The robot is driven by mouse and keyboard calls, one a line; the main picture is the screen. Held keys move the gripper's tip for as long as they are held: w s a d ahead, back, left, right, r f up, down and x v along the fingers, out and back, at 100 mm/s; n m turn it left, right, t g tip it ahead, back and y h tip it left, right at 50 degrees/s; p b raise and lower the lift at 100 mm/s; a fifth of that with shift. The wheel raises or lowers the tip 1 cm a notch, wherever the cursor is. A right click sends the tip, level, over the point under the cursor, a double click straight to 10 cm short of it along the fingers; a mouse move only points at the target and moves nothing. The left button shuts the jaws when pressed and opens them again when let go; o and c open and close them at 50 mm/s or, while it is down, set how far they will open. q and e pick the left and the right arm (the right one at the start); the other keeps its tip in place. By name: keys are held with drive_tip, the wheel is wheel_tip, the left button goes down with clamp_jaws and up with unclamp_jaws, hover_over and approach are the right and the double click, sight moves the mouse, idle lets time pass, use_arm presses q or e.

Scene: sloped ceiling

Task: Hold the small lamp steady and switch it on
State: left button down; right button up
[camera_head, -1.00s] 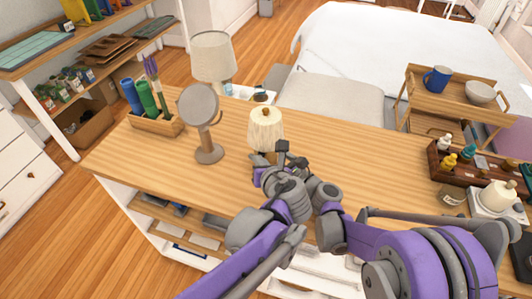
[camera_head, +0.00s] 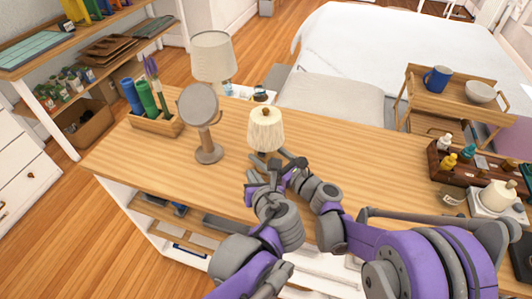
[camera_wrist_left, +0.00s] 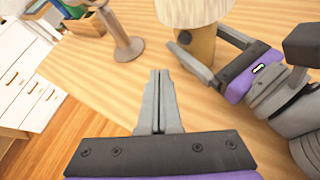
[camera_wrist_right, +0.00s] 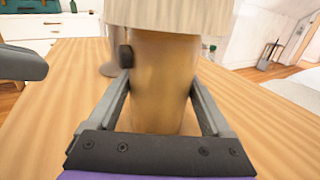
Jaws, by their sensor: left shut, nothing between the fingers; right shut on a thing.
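The small lamp (camera_head: 265,133) stands upright on the wooden table, with a pleated cream shade and a yellowish cylindrical base (camera_wrist_right: 163,85). A dark round switch knob (camera_wrist_right: 125,56) sticks out of the base's side; it also shows in the left wrist view (camera_wrist_left: 185,38). My right gripper (camera_wrist_right: 162,92) is shut on the base, one finger on each side, below the shade. My left gripper (camera_wrist_left: 158,74) is shut and empty, apart from the lamp on its near side, over the table's front part. I cannot tell whether the lamp is lit.
A round mirror on a stand (camera_head: 205,150) is left of the lamp, beside a wooden box of tubes and brushes (camera_head: 157,124). A larger lamp (camera_head: 213,60) stands behind. A bottle tray (camera_head: 480,172) is at the right. The table between is clear.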

drive_tip(key=o, duration=1.6)
drive_tip(key=shift+c, duration=0.2)
use_arm(q)
drive_tip(key=shift+s+a, duration=0.3)
drive_tip(key=shift+s, duration=0.55)
use_arm(e)
drive_tip(key=v, duration=1.2)
